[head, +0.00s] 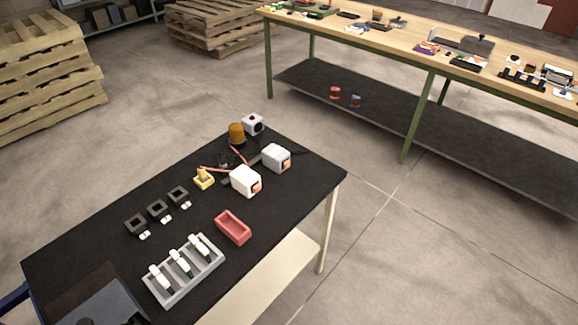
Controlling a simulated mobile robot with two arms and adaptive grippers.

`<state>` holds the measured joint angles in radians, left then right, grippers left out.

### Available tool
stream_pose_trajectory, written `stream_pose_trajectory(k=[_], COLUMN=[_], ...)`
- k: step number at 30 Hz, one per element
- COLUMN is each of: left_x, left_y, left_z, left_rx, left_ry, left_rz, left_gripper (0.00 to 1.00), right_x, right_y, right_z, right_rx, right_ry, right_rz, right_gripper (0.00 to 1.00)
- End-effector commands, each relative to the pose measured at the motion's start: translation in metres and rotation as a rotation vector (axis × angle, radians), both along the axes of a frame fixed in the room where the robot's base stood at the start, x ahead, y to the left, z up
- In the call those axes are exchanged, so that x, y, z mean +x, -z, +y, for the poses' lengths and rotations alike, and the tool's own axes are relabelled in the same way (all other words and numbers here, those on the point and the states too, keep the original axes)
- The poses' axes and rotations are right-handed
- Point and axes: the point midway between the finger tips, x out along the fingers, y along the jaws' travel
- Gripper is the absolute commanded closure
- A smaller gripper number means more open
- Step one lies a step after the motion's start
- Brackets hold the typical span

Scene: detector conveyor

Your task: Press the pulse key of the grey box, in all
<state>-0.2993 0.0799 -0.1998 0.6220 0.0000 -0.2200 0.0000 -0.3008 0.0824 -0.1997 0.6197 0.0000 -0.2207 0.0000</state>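Neither of my grippers shows in the head view. I cannot tell for sure which thing is the grey box with the pulse key. A light grey-white box with an orange-red face (276,157) stands on the black table, and a whiter one (245,181) stands just in front of it. A small white cube with a dark round spot (252,124) stands at the table's back corner. A dark grey flat-topped shape (100,306) is cut off at the lower left. No key is readable at this size.
The black table (310,181) also bears an amber cylinder (237,133), a yellow piece (204,179), small dark blocks (179,195), a red tray (233,228) and a grey rack (186,283) with white-capped vials. A long wooden workbench (400,38) stands behind, across open floor. Pallets (45,75) stand left.

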Motion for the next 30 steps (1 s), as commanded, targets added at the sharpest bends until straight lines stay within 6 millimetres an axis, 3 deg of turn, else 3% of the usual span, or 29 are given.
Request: stream_pose_trajectory(k=[21,30], left_x=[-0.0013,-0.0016], left_y=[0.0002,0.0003], left_z=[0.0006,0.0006], left_rx=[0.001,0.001], left_ry=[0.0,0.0], left_rz=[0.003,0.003], left_gripper=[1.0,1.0], right_x=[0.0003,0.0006], right_y=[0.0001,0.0], right_z=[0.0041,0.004], right_rx=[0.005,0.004], right_ry=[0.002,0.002], right_rz=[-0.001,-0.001], right_gripper=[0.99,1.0])
